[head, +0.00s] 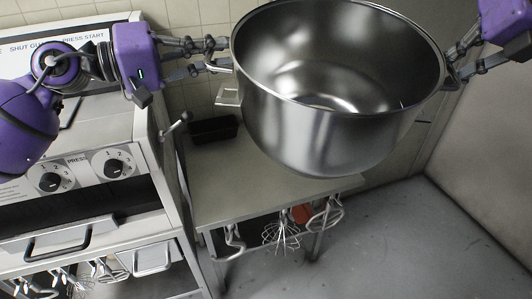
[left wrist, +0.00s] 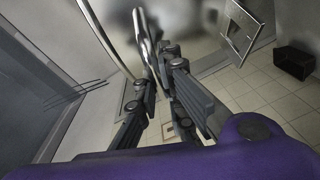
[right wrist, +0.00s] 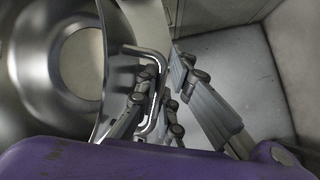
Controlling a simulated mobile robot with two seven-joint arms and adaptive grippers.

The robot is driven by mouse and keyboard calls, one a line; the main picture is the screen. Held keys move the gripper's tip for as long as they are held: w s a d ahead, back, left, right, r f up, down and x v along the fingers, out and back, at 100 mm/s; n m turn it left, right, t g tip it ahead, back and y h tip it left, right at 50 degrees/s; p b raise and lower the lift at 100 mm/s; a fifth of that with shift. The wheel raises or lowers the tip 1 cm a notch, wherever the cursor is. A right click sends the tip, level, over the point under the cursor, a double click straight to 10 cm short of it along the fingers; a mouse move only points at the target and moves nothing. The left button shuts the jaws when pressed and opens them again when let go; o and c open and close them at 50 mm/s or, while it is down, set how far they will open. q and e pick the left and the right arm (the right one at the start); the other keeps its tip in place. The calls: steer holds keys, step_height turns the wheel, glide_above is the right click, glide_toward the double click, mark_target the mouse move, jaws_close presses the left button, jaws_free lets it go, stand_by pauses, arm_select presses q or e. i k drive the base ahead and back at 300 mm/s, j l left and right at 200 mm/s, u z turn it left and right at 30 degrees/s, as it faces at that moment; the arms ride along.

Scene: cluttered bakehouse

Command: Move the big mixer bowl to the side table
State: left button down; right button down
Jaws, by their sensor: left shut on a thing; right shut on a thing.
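The big mixer bowl (head: 330,130) is a shiny steel bowl, empty inside, held up in the air over the side table (head: 225,178). My left gripper (head: 222,56) is shut on the bowl's left side near the rim; in the left wrist view its fingers (left wrist: 160,62) close on a metal handle. My right gripper (head: 458,72) is shut on the bowl's right handle. The right wrist view shows the bent handle (right wrist: 155,62) between the fingers, with the bowl's wall (right wrist: 30,75) at left. The bowl hides part of the tabletop.
A black tin (head: 213,129) stands at the back left of the side table. Whisks and hooks (head: 282,234) hang under its front edge. A machine with dials (head: 85,172) stands close at left, its lever (head: 175,126) sticking out toward the table. Grey floor (head: 400,240) is clear at right.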

mark_target(270, 158)
steer(key=i+l+u, duration=0.5)
steer(key=l, duration=0.25)
steer(key=i+l+u, duration=0.2)
steer(key=l+u, duration=0.25)
steer(key=i+l+u, duration=0.1)
steer(key=l+u, duration=0.3)
steer(key=l, duration=0.25)
steer(key=l+u, duration=0.45)
steer(key=l, duration=0.15)
steer(key=k+l+u, duration=0.1)
steer(key=l+u, duration=0.35)
steer(key=l, duration=0.15)
